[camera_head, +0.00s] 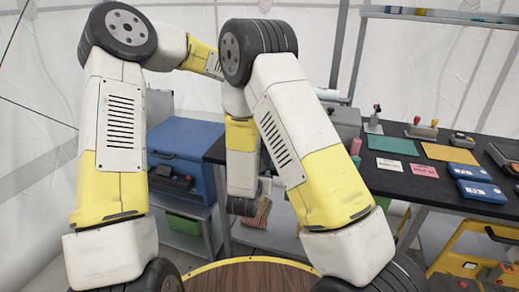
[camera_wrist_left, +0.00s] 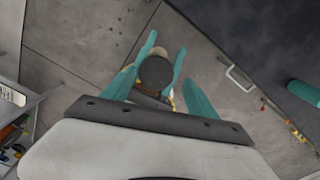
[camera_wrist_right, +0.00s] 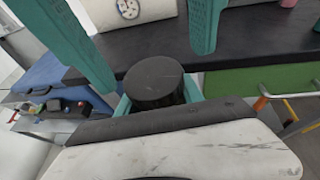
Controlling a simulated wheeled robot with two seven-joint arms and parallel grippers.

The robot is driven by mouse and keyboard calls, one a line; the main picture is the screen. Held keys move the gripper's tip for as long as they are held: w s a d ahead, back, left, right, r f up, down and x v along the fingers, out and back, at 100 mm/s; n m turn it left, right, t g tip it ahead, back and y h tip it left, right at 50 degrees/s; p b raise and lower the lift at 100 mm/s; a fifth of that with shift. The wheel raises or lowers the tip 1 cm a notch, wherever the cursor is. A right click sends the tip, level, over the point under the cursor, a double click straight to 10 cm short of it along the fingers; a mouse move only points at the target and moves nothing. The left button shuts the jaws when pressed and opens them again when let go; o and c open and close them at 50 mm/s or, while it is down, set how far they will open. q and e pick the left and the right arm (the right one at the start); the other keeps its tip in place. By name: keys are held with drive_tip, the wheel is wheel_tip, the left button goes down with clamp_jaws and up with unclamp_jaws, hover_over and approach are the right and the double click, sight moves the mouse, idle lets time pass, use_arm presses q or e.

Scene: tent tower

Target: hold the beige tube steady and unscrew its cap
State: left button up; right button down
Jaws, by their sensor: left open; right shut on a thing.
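The cap's flat end (camera_wrist_right: 153,78) also shows in the right wrist view. My right gripper (camera_wrist_left: 163,55) is shut on the tube with teal fingers on both sides, holding it off the floor. My left gripper (camera_wrist_right: 156,72) is open, its teal fingers apart on either side of the cap's line. I cannot tell whether they reach the cap. Most of the tube is hidden, and both grippers are out of the head view.
A round wooden table (camera_head: 252,276) with a yellow rim is at the bottom of the head view. A black workbench (camera_head: 410,182) with coloured mats and blue boxes stands at the right. A blue case (camera_head: 190,140) sits on a grey stand at the left.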

use_arm(q)
drive_tip(key=shift+f, duration=0.75)
